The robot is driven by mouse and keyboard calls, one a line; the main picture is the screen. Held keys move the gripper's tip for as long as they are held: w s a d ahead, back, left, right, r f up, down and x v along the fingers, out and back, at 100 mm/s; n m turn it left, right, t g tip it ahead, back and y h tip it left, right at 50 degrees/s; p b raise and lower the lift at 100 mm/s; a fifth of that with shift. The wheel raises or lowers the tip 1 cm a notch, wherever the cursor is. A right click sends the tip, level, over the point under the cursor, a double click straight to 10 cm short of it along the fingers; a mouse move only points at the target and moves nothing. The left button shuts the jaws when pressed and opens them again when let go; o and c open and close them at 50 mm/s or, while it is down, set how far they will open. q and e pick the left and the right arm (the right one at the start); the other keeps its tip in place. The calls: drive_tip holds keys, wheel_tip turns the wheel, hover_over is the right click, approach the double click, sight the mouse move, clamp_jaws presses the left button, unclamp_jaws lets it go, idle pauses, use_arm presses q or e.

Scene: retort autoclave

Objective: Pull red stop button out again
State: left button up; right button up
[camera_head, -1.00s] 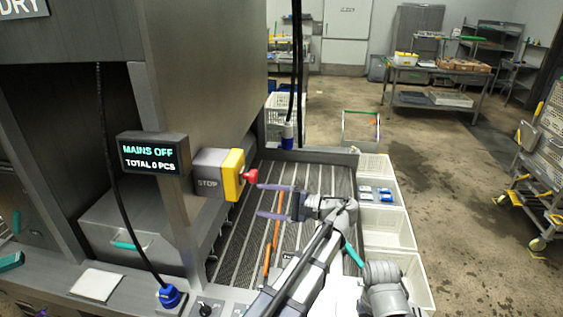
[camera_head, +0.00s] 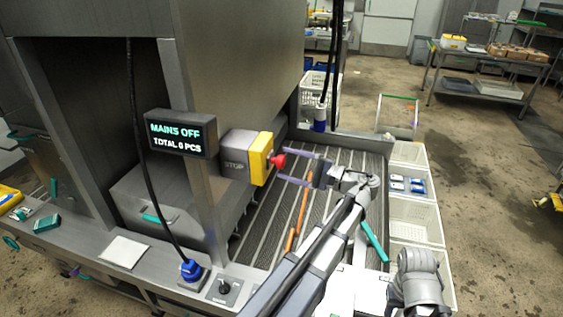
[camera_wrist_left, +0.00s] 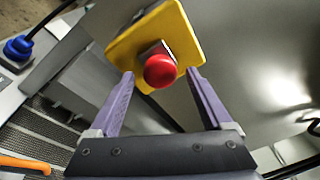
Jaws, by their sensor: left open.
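The red stop button (camera_head: 277,161) sticks out of a yellow plate (camera_head: 261,158) on the grey STOP box (camera_head: 236,154), fixed to the machine post. It also shows in the left wrist view as a round red knob (camera_wrist_left: 160,70) in front of the yellow plate (camera_wrist_left: 181,33). My left gripper (camera_head: 296,168) is open and points at the button. In the left wrist view its two purple fingers (camera_wrist_left: 158,92) stand on either side of the button, apart from it. I cannot tell how close the fingertips are to the plate. My right gripper is not identifiable.
A display (camera_head: 181,134) reading "MAINS OFF" is left of the box. A black cable runs to a blue plug (camera_head: 190,269). A slatted conveyor (camera_head: 268,228) lies below, with an orange tool (camera_head: 299,209) on it. White crates (camera_head: 414,220) stand at the right.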

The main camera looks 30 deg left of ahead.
sight(276, 161)
use_arm(q)
drive_tip(key=shift+s+a, duration=0.1)
drive_tip(key=shift+a, duration=1.3)
clamp_jaws()
